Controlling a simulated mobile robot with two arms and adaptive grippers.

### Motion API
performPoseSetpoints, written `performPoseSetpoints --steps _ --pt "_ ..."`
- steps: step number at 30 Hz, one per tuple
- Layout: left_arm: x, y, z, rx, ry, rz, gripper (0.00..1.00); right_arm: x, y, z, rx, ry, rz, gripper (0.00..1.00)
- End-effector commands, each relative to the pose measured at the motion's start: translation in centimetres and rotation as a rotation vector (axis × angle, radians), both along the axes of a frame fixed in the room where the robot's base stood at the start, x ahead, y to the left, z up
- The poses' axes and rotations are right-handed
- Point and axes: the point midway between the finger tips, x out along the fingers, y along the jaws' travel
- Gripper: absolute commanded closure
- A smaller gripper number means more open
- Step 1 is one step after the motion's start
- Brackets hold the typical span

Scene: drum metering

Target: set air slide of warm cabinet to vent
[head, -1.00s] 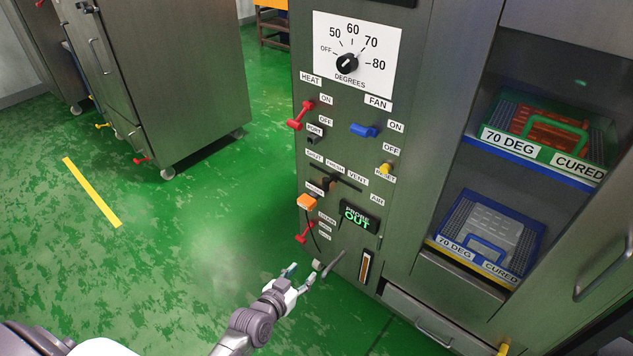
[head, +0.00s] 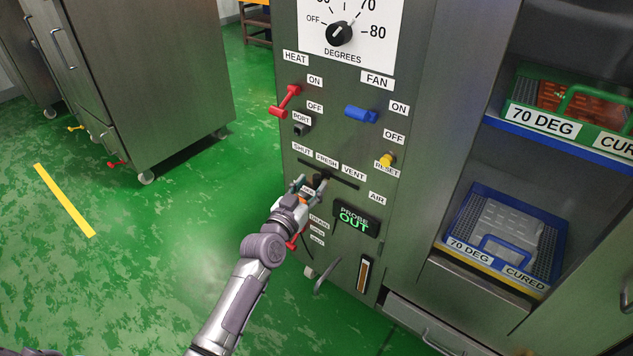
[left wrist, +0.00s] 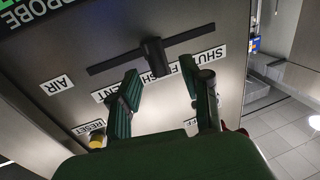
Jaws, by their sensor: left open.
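The air slide is a dark knob on a slot in the warm cabinet's panel (head: 285,130), under the labels SHUT, FRESH and VENT. In the left wrist view, which shows the panel upside down, the slide knob (left wrist: 155,55) stands near the middle of the slot, by FRESH. My left gripper (head: 311,186) is at the slide, its two fingers apart. In the left wrist view the left gripper (left wrist: 160,82) has the knob just ahead, between the lines of its fingers; contact cannot be made out. The gripper partly hides the knob in the head view. My right gripper is out of view.
Around the slide are the red heat lever (head: 285,101), blue fan lever (head: 361,115), yellow reset button (head: 386,160) and probe display (head: 356,218) reading OUT. Shelves with trays stand right. Green floor (head: 190,250) is open at left.

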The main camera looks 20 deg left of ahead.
Motion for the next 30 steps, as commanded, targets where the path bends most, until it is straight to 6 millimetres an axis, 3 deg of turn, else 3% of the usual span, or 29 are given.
performPoseSetpoints --steps 6,18,27,30 --pt "2.8 -0.5 -0.1 0.000 0.000 0.000 0.53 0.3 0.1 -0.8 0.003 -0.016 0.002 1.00" --pt "3.5 -0.6 0.0 0.000 0.001 0.000 0.53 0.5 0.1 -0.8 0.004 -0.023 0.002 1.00" --pt "3.5 -0.6 0.0 0.000 0.001 0.000 1.00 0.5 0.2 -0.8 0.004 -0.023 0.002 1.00" --pt "3.5 -0.6 0.0 0.001 0.001 0.000 1.00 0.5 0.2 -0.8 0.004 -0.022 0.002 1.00"
